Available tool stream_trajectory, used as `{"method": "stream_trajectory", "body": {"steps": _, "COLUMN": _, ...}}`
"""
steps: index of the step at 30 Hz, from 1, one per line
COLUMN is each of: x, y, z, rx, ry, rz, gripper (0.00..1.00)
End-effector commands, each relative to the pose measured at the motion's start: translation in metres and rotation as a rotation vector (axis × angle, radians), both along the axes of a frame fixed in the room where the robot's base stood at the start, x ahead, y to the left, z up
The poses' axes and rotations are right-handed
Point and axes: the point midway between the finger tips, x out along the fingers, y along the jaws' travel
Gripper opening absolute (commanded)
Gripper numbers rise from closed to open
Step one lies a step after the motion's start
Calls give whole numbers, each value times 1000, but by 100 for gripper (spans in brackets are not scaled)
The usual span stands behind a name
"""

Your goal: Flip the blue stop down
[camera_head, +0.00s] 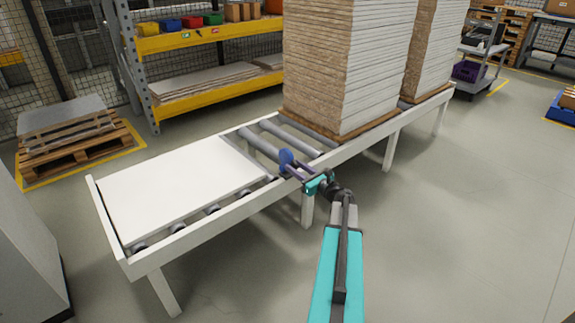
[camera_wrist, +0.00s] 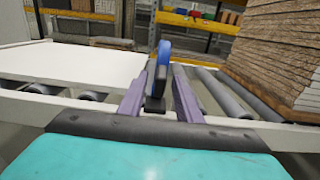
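The blue stop (camera_head: 286,161) stands upright at the near rail of the roller conveyor (camera_head: 190,236), just right of the white panel (camera_head: 180,187). In the wrist view the blue stop (camera_wrist: 163,68) rises between the two fingers, with a dark block at its foot. My gripper (camera_head: 295,171) reaches to the stop from the near right side. In the wrist view my gripper (camera_wrist: 160,92) has its purple-grey fingers apart, one on each side of the stop, with a gap visible around it. Whether a finger touches the stop is hard to tell.
Tall stacks of boards (camera_head: 345,68) stand on the conveyor to the right, with bare rollers (camera_head: 290,135) between them and the stop. A yellow shelf (camera_head: 215,85) stands behind. The floor in front of the conveyor is clear to the right.

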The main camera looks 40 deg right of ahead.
Motion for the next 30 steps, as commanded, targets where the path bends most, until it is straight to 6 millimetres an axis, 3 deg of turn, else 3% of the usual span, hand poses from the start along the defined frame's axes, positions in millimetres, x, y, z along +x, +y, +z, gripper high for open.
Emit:
{"method": "stream_trajectory", "body": {"steps": 9, "x": 40, "y": -4, "z": -1, "rx": -1, "ry": -1, "rz": 1, "gripper": 31}}
{"method": "stream_trajectory", "body": {"steps": 23, "x": 49, "y": -4, "z": 0, "rx": 0, "ry": 0, "rz": -1, "gripper": 31}}
{"method": "stream_trajectory", "body": {"steps": 29, "x": 49, "y": -4, "z": 0, "rx": 0, "ry": 0, "rz": -1, "gripper": 1}}
{"method": "stream_trajectory", "body": {"steps": 30, "x": 49, "y": -4, "z": 0, "rx": 0, "ry": 0, "rz": -1, "gripper": 0}}
